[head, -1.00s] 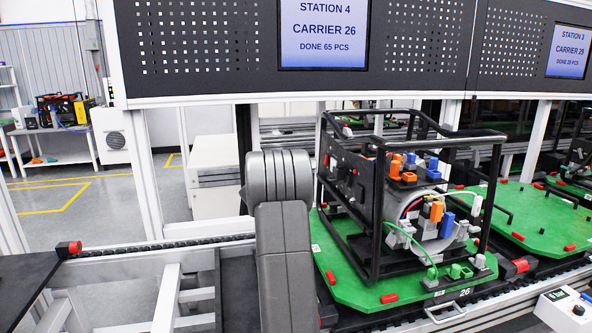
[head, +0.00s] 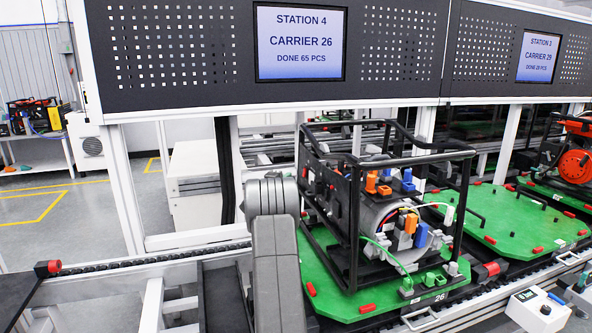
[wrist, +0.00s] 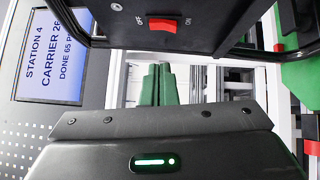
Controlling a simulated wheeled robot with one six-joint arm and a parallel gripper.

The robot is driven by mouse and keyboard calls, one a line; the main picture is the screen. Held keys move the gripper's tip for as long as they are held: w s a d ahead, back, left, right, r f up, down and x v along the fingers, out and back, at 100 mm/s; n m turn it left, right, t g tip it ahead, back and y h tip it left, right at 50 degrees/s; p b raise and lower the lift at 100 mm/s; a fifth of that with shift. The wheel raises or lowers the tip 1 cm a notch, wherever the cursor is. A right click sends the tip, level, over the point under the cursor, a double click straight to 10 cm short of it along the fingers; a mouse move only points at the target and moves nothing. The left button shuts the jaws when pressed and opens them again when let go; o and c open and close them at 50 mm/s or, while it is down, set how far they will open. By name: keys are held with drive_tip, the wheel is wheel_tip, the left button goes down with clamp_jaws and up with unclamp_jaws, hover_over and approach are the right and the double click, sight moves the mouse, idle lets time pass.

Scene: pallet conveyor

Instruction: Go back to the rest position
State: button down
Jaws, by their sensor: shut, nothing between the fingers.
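My gripper (wrist: 158,68) shows in the wrist view as two greenish fingers close together beyond the dark gripper body with a lit green light. It is shut and empty. In the head view my grey arm rises in front of the left edge of carrier 26, and my gripper is hidden there. The black-framed generator (head: 372,205) stands upright on the green carrier plate (head: 345,303). In the wrist view part of a black panel with a red ON/OFF switch (wrist: 164,24) lies beyond the fingertips, apart from them.
The station 4 display (head: 300,43) hangs above on a perforated panel. The conveyor rail (head: 150,259) runs across to the left. A white control box (head: 538,308) is at front right.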

drive_tip(key=shift+b+v, duration=0.5)
drive_tip(key=shift+v, duration=1.15)
